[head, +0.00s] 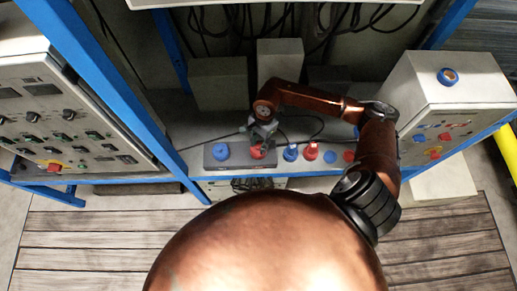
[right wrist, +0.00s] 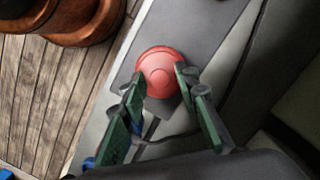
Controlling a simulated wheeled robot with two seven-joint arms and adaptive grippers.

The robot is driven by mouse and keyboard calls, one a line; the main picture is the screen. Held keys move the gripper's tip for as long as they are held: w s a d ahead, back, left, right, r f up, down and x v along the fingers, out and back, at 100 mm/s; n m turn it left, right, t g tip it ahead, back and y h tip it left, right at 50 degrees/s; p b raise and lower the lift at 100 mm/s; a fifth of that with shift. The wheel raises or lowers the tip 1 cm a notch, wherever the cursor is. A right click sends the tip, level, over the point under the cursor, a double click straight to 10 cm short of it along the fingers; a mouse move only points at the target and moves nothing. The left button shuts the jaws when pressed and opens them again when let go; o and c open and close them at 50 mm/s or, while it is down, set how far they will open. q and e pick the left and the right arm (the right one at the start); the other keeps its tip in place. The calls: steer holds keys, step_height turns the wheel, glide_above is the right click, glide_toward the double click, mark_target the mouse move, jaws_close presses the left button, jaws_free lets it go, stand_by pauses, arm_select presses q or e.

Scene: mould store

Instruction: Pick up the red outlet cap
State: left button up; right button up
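The red outlet cap (head: 257,153) sits on a grey plate (head: 240,163) on the shelf, right of a round blue cap (head: 221,151). My right gripper (head: 262,132) is directly over the red cap and hides part of it. In the right wrist view the red cap (right wrist: 159,68) is round and domed, with a raised centre. The green-padded fingers of my right gripper (right wrist: 160,80) are apart, one at each side of the cap. I cannot tell whether they touch it. My left gripper is not in view.
Blue (head: 291,153) and red (head: 311,152) fittings stand right of the plate, beside flat blue (head: 330,156) and red (head: 348,156) discs. A grey control box (head: 450,80) stands at the right, a control panel (head: 70,120) at the left. Black cables hang behind.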

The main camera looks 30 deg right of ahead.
jaws_close()
steer(key=shift+r, duration=0.1)
